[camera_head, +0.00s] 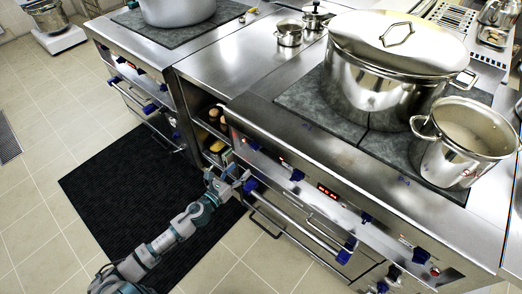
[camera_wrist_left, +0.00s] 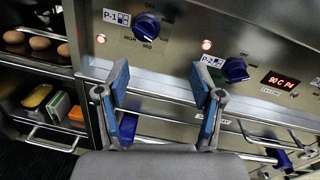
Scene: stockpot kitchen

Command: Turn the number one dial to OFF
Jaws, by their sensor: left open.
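The number one dial (camera_wrist_left: 146,27) is a round blue knob beside the P-1 label on the steel front panel, at the top of the left wrist view. Printed setting words ring it; which one it points to is hard to read. In the head view it is a small blue knob (camera_head: 255,145) on the stove front. My left gripper (camera_wrist_left: 161,88) is open and empty, with its two blue-padded fingers apart, below and in front of the dial and not around it. In the head view the left gripper (camera_head: 237,178) is close to the stove front. My right gripper is not in view.
The P-2 dial (camera_wrist_left: 236,70) sits to the right, near a red lit display (camera_wrist_left: 280,82). Handle bars run below the panel. An open shelf (camera_wrist_left: 38,75) with eggs and packages is left. A large stockpot (camera_head: 375,85) and smaller pot (camera_head: 465,145) stand on the stove.

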